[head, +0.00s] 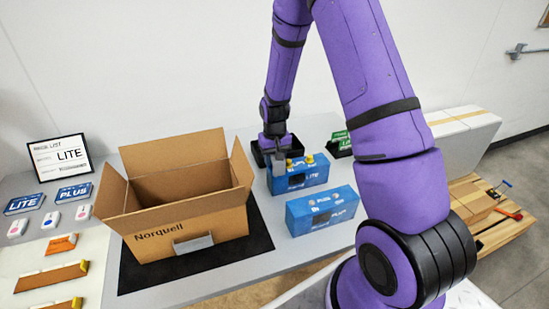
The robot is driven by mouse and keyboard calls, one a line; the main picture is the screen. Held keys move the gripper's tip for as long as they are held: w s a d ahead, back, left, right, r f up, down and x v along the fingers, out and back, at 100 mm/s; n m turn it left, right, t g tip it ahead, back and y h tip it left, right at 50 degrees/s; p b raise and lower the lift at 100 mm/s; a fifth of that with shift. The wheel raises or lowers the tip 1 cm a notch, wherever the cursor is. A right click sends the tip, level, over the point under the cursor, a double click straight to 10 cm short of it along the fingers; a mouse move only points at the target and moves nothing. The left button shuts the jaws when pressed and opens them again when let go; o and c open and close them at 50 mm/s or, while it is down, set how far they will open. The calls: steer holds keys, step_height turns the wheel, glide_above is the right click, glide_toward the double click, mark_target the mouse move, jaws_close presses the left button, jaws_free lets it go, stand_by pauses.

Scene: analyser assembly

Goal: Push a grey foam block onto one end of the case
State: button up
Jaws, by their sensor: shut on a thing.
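A blue case marked LITE (300,176) stands on the table right of the cardboard box, with yellow parts on its top. A second blue case (322,210), apparently marked PLUS, stands in front of it. My gripper (281,158) points down at the left end of the LITE case, shut on a small grey piece (279,163) that looks like the foam block. The piece is small here; I cannot tell whether it touches the case.
An open cardboard box marked Norquell (190,225) stands on a black mat (255,252). A black tray (258,152) lies behind my gripper and a green item (341,139) to its right. Cards, small devices and a LITE sign (60,157) are at the left.

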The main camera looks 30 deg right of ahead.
steer(key=shift+f, duration=1.35)
stand_by(1.5)
steer(key=o, duration=1)
steer(key=shift+r, duration=3.55)
